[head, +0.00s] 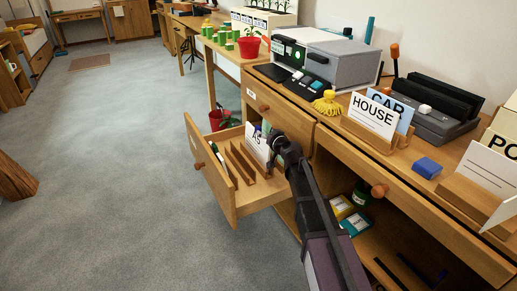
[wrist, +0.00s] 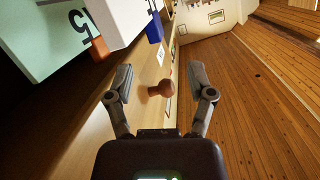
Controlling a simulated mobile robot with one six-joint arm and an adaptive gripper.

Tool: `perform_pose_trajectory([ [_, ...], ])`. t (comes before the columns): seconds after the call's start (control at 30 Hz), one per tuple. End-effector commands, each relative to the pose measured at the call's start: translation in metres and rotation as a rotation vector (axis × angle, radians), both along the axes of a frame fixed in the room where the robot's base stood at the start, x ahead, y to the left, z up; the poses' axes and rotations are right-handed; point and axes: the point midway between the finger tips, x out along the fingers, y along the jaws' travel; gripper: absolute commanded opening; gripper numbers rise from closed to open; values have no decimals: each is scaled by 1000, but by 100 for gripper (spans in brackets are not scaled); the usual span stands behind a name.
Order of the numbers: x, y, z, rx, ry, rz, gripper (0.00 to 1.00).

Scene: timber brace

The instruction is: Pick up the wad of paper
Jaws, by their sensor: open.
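I cannot make out a wad of paper in either view. My gripper (head: 273,158) is at the open drawer (head: 224,203) in the head view, in front of a white card there. In the wrist view my gripper (wrist: 160,84) is open, with its two fingers apart and nothing held between them. A brown round knob (wrist: 158,89) on a wooden front shows between the fingers, seemingly beyond them. My arm hides part of the drawer and of the desk front.
An open shelf with boxes (head: 355,223) lies below. A red pot (head: 249,47) stands farther back.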

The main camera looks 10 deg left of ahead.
Motion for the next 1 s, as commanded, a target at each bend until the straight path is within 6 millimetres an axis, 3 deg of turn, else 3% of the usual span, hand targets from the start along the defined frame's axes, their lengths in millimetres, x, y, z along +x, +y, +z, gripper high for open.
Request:
perform_pose_trajectory([
  [0.2, 25, 15, -7, -1, 0, 1, 70],
  [0.77, 32, 19, -8, 0, 0, 0, 70],
  [1.0, 53, 26, -16, 0, 0, 0, 70],
])
